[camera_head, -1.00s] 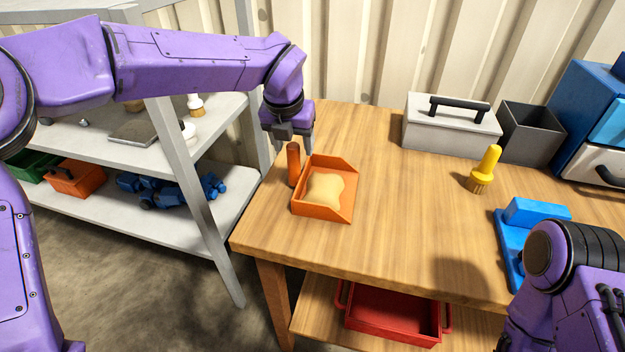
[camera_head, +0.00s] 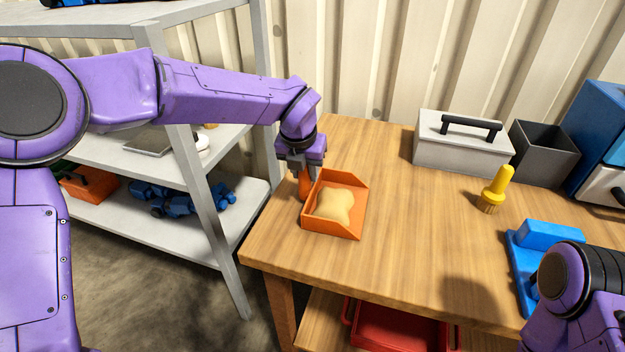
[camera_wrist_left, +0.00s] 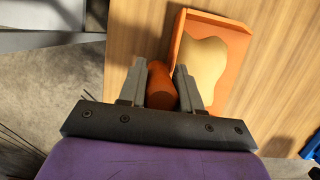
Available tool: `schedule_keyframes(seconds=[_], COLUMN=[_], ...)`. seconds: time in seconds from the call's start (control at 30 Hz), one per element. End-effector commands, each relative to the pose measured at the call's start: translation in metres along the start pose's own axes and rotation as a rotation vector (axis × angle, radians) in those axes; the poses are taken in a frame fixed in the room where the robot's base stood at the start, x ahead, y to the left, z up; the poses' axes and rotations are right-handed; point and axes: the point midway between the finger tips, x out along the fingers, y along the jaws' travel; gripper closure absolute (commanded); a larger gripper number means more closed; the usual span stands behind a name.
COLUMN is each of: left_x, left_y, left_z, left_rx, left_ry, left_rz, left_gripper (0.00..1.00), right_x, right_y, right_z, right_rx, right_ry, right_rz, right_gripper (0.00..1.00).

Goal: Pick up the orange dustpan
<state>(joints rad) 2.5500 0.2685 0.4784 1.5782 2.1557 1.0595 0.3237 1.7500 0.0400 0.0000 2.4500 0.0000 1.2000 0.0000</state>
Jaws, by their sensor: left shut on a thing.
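The orange dustpan (camera_head: 361,196) sits on the wooden table near its left edge, with a tan heap (camera_head: 334,207) in its pan. Its upright orange handle (camera_head: 304,186) stands at the pan's left side. My left gripper (camera_head: 303,170) is over the handle and shut on it; the left wrist view shows the handle (camera_wrist_left: 161,88) between the two grey fingers, with the pan (camera_wrist_left: 233,50) just beyond. The pan appears to rest on the table. My right arm shows at the lower right, but its gripper is out of view.
A yellow brush (camera_head: 496,190), a grey toolbox (camera_head: 462,150), a dark open bin (camera_head: 543,154) and a blue item (camera_head: 548,236) stand on the table (camera_head: 420,240) to the right. A grey shelf (camera_head: 215,215) is at the left. The table's middle is clear.

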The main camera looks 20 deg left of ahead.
Motion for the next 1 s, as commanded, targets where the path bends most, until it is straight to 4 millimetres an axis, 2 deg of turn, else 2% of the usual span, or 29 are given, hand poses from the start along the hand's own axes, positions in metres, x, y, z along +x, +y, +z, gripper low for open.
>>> schedule_keyframes(seconds=[0.17, 0.27, 0.5, 0.7, 0.87, 1.0], left_x=[-0.022, -0.049, -0.146, -0.216, -0.251, -0.264], left_y=[0.0, 0.0, 0.0, 0.0, 0.0, 0.0], left_z=[0.008, 0.017, 0.046, 0.068, 0.078, 0.082], left_rx=[-0.002, -0.003, -0.003, -0.002, -0.001, -0.001], left_ry=[-0.005, -0.008, -0.008, -0.006, -0.003, -0.003], left_rz=[-0.002, -0.003, -0.003, -0.002, -0.001, -0.001], left_gripper=[1.0, 1.0, 1.0, 1.0, 1.0, 1.0], right_x=[0.0, 0.0, -0.006, -0.019, -0.029, -0.033], right_y=[0.0, 0.0, 0.001, 0.002, 0.003, 0.003], right_z=[0.0, 0.0, -0.002, -0.008, -0.012, -0.013], right_rx=[0.0, 0.0, 0.0, 0.0, 0.0, 0.0], right_ry=[0.0, 0.0, 0.0, 0.0, 0.0, 0.0], right_rz=[0.0, 0.0, 0.0, 0.0, 0.0, 0.0], right_gripper=[0.43, 0.43, 0.43, 0.43, 0.43, 0.43])
